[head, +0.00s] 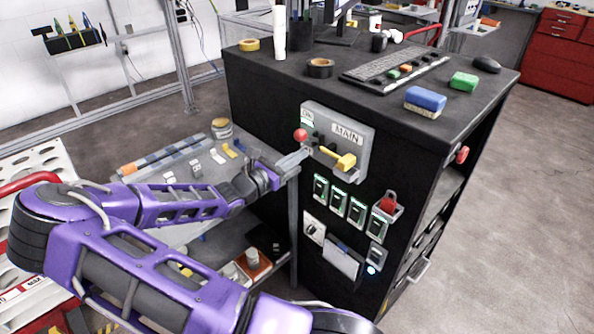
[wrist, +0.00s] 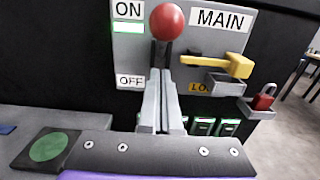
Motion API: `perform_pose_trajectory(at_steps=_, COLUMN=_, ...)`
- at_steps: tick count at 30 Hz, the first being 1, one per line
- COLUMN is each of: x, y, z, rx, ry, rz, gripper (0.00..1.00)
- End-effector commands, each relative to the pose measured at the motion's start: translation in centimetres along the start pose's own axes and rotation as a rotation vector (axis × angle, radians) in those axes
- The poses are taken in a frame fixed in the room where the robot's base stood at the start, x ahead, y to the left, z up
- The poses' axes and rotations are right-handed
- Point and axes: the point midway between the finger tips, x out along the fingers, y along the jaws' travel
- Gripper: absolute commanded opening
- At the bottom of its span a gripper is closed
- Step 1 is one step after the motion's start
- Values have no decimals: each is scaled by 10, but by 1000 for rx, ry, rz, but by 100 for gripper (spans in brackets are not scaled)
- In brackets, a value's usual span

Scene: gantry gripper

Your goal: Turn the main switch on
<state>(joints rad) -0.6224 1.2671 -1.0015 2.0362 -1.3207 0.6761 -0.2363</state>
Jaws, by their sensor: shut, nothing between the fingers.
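The main switch panel (head: 366,143) is a grey plate marked MAIN on the front of the black cabinet. Its lever ends in a red ball (head: 301,135). In the wrist view the red ball (wrist: 167,22) is level with the ON label (wrist: 128,9), and its dark shaft shows just below it. A green light (wrist: 128,28) glows under ON; the OFF label (wrist: 130,82) is lower. My gripper (wrist: 163,72) is shut and empty, its fingertips just below the ball and in front of the shaft. I cannot tell whether they touch it. It also shows in the head view (head: 305,150).
A yellow handle (wrist: 230,65) sticks out right of the lever. A red padlock (wrist: 264,98) hangs farther right. Several green-lit switches (head: 338,200) sit below the panel. A cluttered cart (head: 165,168) stands left of the cabinet. The floor at right is clear.

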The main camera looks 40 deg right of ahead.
Motion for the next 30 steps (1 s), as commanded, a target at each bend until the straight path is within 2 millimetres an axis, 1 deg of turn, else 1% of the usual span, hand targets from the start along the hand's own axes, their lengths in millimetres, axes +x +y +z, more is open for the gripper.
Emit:
perform_pose_trajectory(at_steps=4, x=-11, y=0, z=-7, rx=0, ry=1, rz=2, gripper=0)
perform_pose_trajectory(at_steps=10, x=-22, y=1, z=-9, rx=1, ry=2, rz=2, gripper=0)
perform_pose_trajectory(at_steps=18, x=-62, y=0, z=-9, rx=0, ry=2, rz=3, gripper=0)
perform_pose_trajectory(at_steps=22, x=-78, y=1, z=-10, rx=1, ry=2, rz=2, gripper=0)
perform_pose_trajectory(at_steps=25, x=-84, y=0, z=-9, rx=0, ry=2, rz=0, gripper=0)
perform_pose_trajectory(at_steps=30, x=-86, y=0, z=-9, rx=0, ry=0, rz=0, gripper=0)
